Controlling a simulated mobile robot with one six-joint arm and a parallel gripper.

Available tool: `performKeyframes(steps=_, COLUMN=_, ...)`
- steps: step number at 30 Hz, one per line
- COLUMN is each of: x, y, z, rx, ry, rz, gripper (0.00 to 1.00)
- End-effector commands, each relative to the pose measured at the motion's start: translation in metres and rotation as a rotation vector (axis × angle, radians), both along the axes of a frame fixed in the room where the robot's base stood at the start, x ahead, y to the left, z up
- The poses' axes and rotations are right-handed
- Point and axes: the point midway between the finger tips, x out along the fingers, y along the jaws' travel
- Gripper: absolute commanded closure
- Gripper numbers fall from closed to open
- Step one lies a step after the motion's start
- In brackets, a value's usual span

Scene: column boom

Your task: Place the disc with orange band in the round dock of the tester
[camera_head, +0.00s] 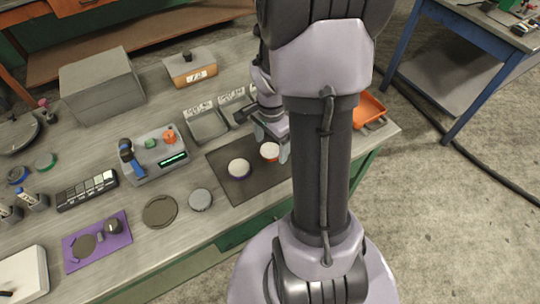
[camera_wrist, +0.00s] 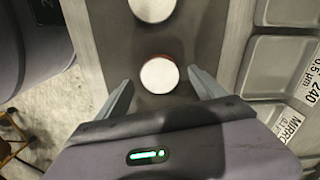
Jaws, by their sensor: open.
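The disc with orange band (camera_head: 269,151) has a white top and lies on a dark mat (camera_head: 228,153) near the bench's front edge. In the wrist view, the same disc (camera_wrist: 159,76) shows between my fingertips, mostly as a white top. My gripper (camera_head: 271,143) is open, with its fingers apart on either side of that disc; whether they touch it cannot be told. The likely tester is a grey unit (camera_head: 181,173) with a green display, a blue part and green and orange knobs. I cannot make out a round dock on it.
A grey round piece (camera_head: 200,199), a dark round plate (camera_head: 160,211) and a purple board (camera_head: 74,258) are further left. Grey trays (camera_head: 207,124) and an orange tray (camera_head: 368,108) stand behind.

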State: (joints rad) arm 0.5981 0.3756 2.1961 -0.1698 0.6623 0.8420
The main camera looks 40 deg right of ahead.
Motion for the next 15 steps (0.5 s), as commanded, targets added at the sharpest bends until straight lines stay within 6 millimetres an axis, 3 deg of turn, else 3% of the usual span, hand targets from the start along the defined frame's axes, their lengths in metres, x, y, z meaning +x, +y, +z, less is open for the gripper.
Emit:
performKeyframes(steps=1, x=0.0, y=-0.0001, z=-0.0102, rx=0.0, ry=0.0, rz=0.0, gripper=0.21)
performKeyframes(steps=7, x=0.0003, y=-0.0004, z=-0.0077, rx=-0.001, ry=-0.001, rz=0.0, gripper=0.23)
performKeyframes(steps=15, x=0.0003, y=-0.0003, z=-0.0075, rx=-0.001, ry=-0.001, rz=0.0, gripper=0.76)
